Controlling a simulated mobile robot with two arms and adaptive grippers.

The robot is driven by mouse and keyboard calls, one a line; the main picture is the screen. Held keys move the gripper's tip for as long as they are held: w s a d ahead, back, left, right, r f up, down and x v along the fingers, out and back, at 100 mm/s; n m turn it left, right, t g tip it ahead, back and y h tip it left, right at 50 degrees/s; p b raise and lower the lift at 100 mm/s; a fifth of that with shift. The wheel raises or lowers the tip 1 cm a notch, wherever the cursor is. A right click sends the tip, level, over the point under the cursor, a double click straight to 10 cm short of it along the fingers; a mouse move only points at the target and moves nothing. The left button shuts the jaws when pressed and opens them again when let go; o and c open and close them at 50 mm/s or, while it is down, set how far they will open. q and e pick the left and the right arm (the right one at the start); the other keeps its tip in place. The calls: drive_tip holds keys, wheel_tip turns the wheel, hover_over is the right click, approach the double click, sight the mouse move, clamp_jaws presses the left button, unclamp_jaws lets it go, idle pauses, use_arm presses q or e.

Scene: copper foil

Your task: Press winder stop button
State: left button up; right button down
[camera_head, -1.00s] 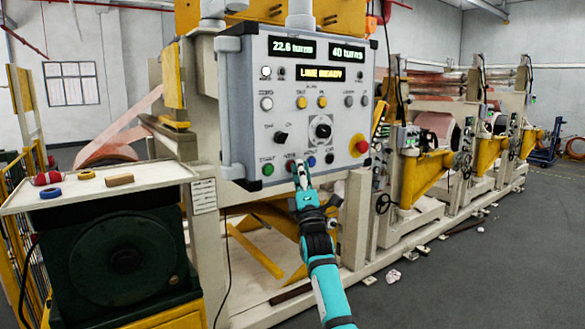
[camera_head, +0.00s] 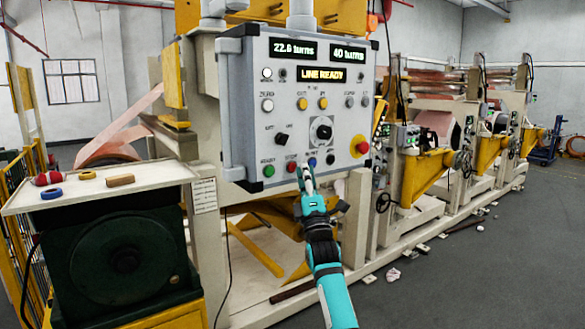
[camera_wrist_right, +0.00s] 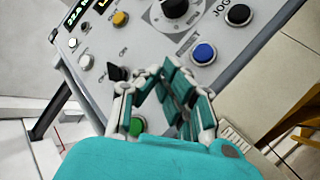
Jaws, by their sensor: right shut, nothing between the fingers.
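The grey control panel (camera_head: 235,110) hangs on the winder, its displays reading about 22.6 turns, 40 turns and LINE READY. Along its lower edge are a green button (camera_head: 268,170), a red button (camera_head: 291,166) and a blue button (camera_head: 312,162). My right gripper (camera_head: 304,170) is shut and empty in front of this row, between red and blue; contact cannot be told. In the right wrist view, the gripper (camera_wrist_right: 162,75) covers the place between the green button (camera_wrist_right: 137,126) and blue button (camera_wrist_right: 204,53), and the red one is hidden. My left gripper is not in view.
A red emergency knob (camera_head: 361,147) is at the panel's right edge. A black selector (camera_head: 281,140) and a round dial (camera_head: 321,131) sit above the button row. A side table (camera_head: 130,190) with tape rolls stands left. Floor at right is mostly clear.

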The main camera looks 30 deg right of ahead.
drive_tip(key=s, duration=0.2)
drive_tip(key=s+p, duration=0.1)
drive_tip(key=s, duration=0.1)
drive_tip(key=shift+s+d, duration=0.2)
drive_tip(key=shift+s, duration=0.15)
idle(2.1)
